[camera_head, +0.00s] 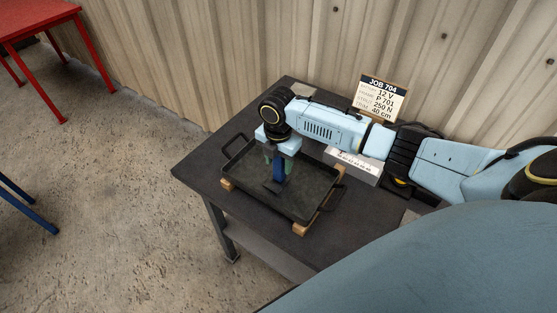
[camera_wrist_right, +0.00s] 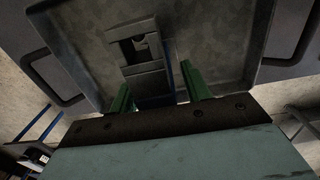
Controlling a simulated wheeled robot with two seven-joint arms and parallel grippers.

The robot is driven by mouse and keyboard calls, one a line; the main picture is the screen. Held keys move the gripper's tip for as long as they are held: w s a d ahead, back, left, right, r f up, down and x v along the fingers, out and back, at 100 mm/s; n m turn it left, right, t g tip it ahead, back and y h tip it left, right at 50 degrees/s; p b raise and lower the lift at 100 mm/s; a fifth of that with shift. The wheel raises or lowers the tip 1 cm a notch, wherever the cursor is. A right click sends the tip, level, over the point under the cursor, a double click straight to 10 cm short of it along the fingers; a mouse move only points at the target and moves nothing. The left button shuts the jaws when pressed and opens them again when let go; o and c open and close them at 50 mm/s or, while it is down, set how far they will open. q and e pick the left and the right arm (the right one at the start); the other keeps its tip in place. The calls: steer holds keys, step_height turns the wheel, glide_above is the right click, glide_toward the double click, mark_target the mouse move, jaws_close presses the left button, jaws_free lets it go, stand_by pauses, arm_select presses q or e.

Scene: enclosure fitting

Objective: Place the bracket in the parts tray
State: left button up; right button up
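The bracket (camera_head: 279,168) is blue in the head view, with a dark lower part. It is upright below my right gripper (camera_head: 275,160), inside the outline of the black parts tray (camera_head: 311,204). In the right wrist view the bracket (camera_wrist_right: 146,72) looks grey with a blue edge, between the green fingers of my right gripper (camera_wrist_right: 157,88). The fingers appear shut on its near part. I cannot tell whether its lower end touches the tray floor. The tray (camera_wrist_right: 215,32) also shows behind it. My left gripper is not in view.
The tray rests on wooden strips (camera_head: 300,229) on a dark table (camera_head: 205,167). A job sign (camera_head: 381,98) and a white label block (camera_head: 352,165) stand toward the back. A corrugated wall (camera_head: 300,45) rises behind. A red table (camera_head: 35,18) is far left.

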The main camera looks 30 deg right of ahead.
step_height(320, 180, up, 12)
steer(key=shift+r, duration=0.1)
stand_by(0.6)
steer(key=shift+a, duration=0.1)
stand_by(0.3)
